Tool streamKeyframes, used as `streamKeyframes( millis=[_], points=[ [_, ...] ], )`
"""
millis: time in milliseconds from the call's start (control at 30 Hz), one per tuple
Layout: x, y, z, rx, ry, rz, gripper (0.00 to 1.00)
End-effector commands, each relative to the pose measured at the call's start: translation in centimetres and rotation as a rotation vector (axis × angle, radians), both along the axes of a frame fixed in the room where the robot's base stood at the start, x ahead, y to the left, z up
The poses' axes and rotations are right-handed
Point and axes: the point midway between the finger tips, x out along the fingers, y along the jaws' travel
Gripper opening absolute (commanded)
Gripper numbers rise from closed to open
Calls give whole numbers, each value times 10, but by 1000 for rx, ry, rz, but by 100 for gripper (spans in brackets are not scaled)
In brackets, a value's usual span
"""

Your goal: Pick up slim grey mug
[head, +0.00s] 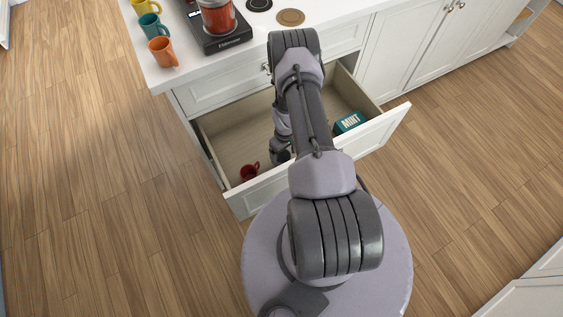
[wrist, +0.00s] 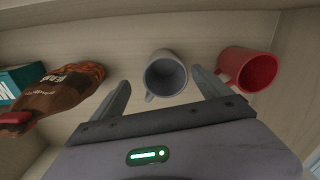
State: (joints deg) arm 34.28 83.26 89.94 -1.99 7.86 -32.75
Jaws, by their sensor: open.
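The slim grey mug (wrist: 166,75) stands in the open drawer, its opening facing the camera in the wrist view and its small handle toward my gripper. My gripper (wrist: 167,90) is open, with one finger on each side of the mug's near part. I cannot tell how far above the mug the fingertips are. In the head view my arm hides the grey mug, and only part of my gripper (head: 281,150) shows inside the drawer.
A red mug (wrist: 248,70) lies close beside the right finger; it also shows in the head view (head: 249,171). A brown bag (wrist: 62,92) and a teal mint box (head: 349,123) are in the drawer (head: 232,125). Orange (head: 162,52), teal and yellow mugs stand on the counter.

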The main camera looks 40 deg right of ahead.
Motion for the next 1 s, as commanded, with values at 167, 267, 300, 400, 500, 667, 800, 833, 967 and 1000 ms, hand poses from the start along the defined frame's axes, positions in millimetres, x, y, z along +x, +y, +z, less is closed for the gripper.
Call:
streamKeyframes(
  millis=[167,267,300,400,500,667,800,833,967,1000],
  points=[
    [1,0,-22,0,0,0,88],
    [3,3,-33,0,0,0,88],
    [5,5,-41,0,0,1,88],
    [7,8,-64,0,0,0,88],
    [7,8,-74,0,0,-1,88],
    [7,7,-70,-1,0,-1,88],
    [7,8,-70,-1,0,-1,60],
    [7,8,-70,-1,0,-1,55],
    [7,8,-70,0,0,-1,29],
    [7,7,-70,0,0,-1,21]
  ],
)
